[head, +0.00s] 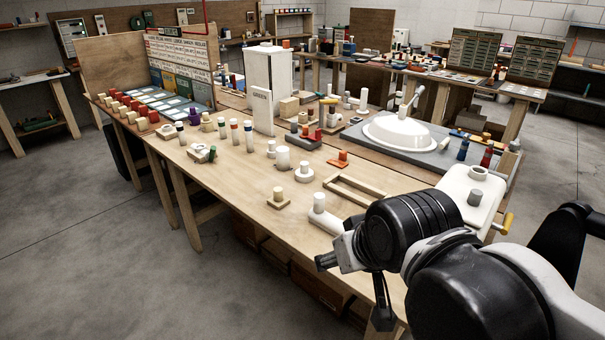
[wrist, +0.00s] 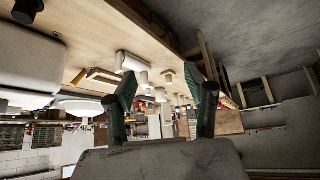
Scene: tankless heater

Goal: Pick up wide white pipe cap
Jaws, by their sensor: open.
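A wide, short off-white cylinder (head: 283,158) stands upright on the workbench in the head view; it looks like the wide white pipe cap, though I cannot be sure. Just in front of it is a white flanged piece with a narrower top (head: 304,173). A white pipe fitting (head: 320,205) lies nearer my arm and also shows in the wrist view (wrist: 130,62). My gripper (wrist: 163,88) is open and empty, its two green-dark fingers spread apart. In the head view it is beside the bench's front edge, right of and nearer than the white parts. The cap is not clear in the wrist view.
A wooden base with a peg (head: 278,198) stands near the front edge, and an empty wooden frame (head: 355,192) lies right of the white parts. An orange piece (head: 343,158) and a grey tray (head: 305,140) are behind. The front-left bench top is mostly clear.

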